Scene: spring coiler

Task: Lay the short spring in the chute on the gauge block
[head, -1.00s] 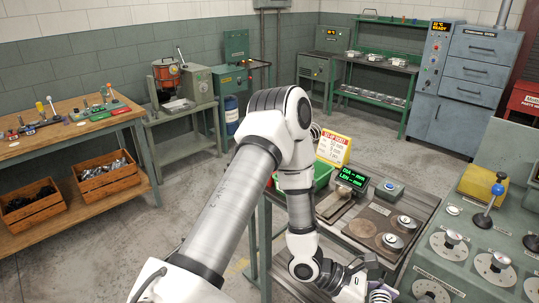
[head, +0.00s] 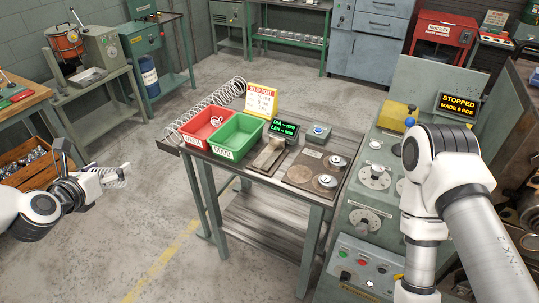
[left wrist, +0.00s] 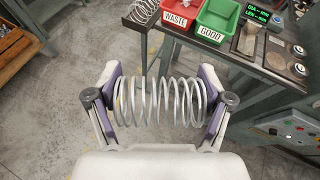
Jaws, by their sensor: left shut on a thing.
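My left gripper (head: 92,180) is at the left of the head view, out over the floor and apart from the bench. It is shut on a silver coil spring (head: 117,178). In the left wrist view the spring (left wrist: 150,103) lies crosswise between the two purple-padded fingers, held at its ends.
Open floor lies left of the bench.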

